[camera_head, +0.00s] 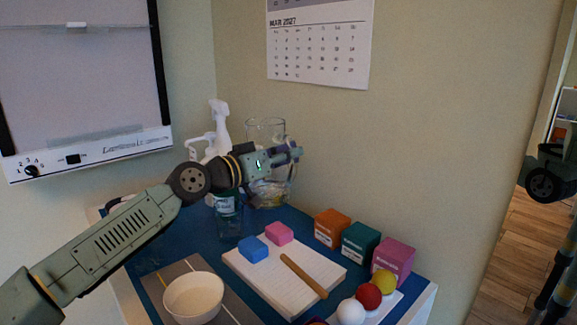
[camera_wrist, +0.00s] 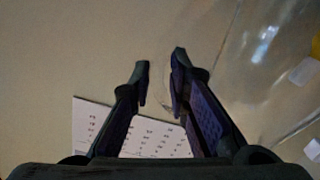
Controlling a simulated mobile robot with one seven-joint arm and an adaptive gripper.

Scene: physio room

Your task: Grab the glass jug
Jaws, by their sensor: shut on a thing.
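The clear glass jug (camera_head: 266,130) stands at the back of the blue-topped table, near the wall corner, partly hidden behind my gripper and forearm. My gripper (camera_head: 294,153) is at the jug's right side, at about the upper half of its height. In the wrist view the jug's curved glass wall (camera_wrist: 245,75) fills the right side. There my gripper's two fingers (camera_wrist: 161,78) are close together, shut on the jug, seemingly at its handle. The clear glass between the fingertips is hard to make out. The jug looks upright.
In front are a notepad (camera_head: 315,265), blue and pink blocks, a bowl (camera_head: 193,297), several balls, and orange (camera_head: 331,228), teal and purple boxes along the wall.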

